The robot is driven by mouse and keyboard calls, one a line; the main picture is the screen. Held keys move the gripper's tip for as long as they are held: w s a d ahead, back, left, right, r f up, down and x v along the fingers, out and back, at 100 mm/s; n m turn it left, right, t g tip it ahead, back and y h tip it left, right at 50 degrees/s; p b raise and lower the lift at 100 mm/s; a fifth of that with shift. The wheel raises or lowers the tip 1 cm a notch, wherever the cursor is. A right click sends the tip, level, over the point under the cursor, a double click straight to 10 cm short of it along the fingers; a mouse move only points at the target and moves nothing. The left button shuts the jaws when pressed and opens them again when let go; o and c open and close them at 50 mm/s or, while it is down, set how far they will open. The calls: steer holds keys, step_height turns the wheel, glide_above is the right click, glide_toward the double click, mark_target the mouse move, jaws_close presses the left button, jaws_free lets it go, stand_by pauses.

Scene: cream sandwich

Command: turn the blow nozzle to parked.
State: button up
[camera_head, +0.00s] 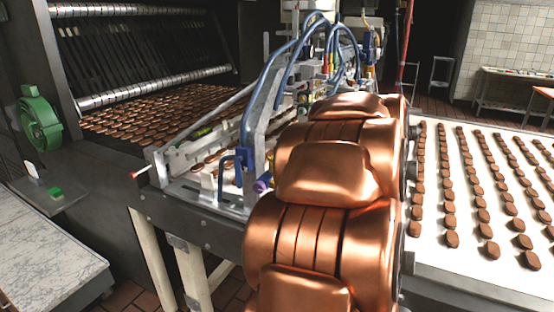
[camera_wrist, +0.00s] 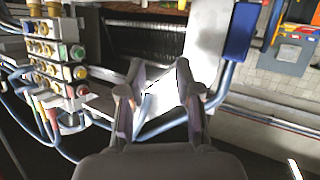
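I cannot pick out the blow nozzle with certainty in either view. The machine with blue air hoses (camera_head: 290,52) stands in the middle of the head view, partly hidden behind my copper-coloured arm. In the wrist view my gripper (camera_wrist: 160,68) has its two grey fingers apart, with a gap between the tips. A pale metal plate (camera_wrist: 206,42) and a blue hose (camera_wrist: 150,128) lie beyond the fingers; I cannot tell whether they touch. A blue block (camera_wrist: 240,32) sits at the plate's right side. My gripper is hidden in the head view.
A valve block (camera_wrist: 50,65) with brass and coloured fittings is at the left of the wrist view. A white conveyor (camera_head: 450,262) carries rows of brown biscuits on the right. A green wheel housing (camera_head: 40,120) and a marble-topped table (camera_head: 45,245) are at the left.

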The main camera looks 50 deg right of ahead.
mark_target(272, 157)
step_height(272, 157, down, 3)
steer(key=s+a+y, duration=0.1)
steer(key=s+y, duration=0.1)
steer(key=s, duration=0.1)
steer(key=shift+f+x, duration=0.1)
steer(key=shift+x, duration=1.9)
steer(key=shift+f+x, duration=0.15)
steer(key=shift+x, duration=1.85)
steer(key=shift+a, duration=0.15)
steer(key=shift+s+g, duration=0.1)
steer(key=shift+g, duration=0.2)
jaws_close()
